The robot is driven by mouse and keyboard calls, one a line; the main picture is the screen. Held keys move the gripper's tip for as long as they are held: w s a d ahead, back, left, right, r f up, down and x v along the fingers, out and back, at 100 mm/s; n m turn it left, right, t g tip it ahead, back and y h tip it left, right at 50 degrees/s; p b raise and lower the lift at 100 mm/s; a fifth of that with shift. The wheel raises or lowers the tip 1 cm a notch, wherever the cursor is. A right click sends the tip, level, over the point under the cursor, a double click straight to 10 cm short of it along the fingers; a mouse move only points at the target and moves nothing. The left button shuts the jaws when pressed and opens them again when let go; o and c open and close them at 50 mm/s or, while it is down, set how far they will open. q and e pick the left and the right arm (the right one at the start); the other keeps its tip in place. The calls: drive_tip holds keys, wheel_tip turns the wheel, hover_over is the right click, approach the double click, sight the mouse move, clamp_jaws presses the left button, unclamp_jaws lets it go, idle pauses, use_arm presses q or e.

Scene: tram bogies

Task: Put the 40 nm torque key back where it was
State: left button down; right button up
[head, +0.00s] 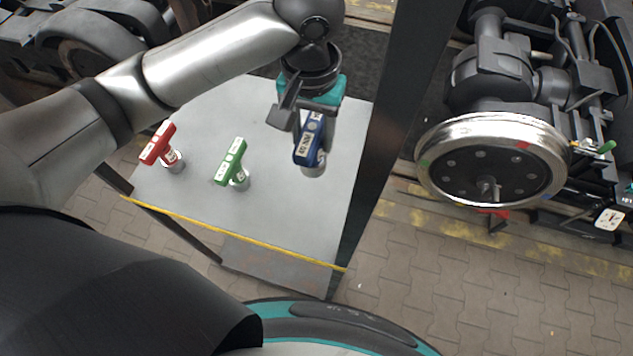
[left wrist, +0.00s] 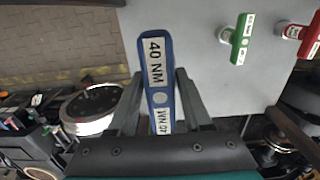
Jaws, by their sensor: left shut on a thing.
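The blue torque key (head: 309,143) has a T-shaped handle labelled 40 NM. It is at the right side of the grey table, with its metal lower end over or on the tabletop; I cannot tell whether it touches. My left gripper (head: 299,122) is shut on its handle from above. In the left wrist view the blue key (left wrist: 157,75) lies between the two fingers (left wrist: 158,100), with its label facing the camera. My right gripper is in neither view.
A green key (head: 232,162) and a red key (head: 158,145) stand on the grey table (head: 275,218) to the left. A dark post (head: 384,130) rises along the table's right side. Beyond it is a bogie with a steel wheel (head: 490,160).

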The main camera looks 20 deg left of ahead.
use_arm(q)
drive_tip(key=f, duration=0.7)
drive_tip(key=shift+s+a+f+b, duration=0.1)
drive_tip(key=shift+s+b, duration=0.15)
drive_tip(key=shift+b, duration=0.15)
wheel_tip(320, 180, down, 11)
drive_tip(key=b, duration=0.1)
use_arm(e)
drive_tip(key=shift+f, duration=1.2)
use_arm(q)
drive_tip(key=shift+w, duration=0.1)
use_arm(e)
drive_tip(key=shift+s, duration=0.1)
use_arm(q)
drive_tip(key=shift+f, duration=0.15)
drive_tip(key=shift+c, duration=1.7)
unclamp_jaws()
wheel_tip(320, 180, up, 12)
drive_tip(key=shift+r+p, duration=0.2)
drive_tip(key=shift+p, duration=0.3)
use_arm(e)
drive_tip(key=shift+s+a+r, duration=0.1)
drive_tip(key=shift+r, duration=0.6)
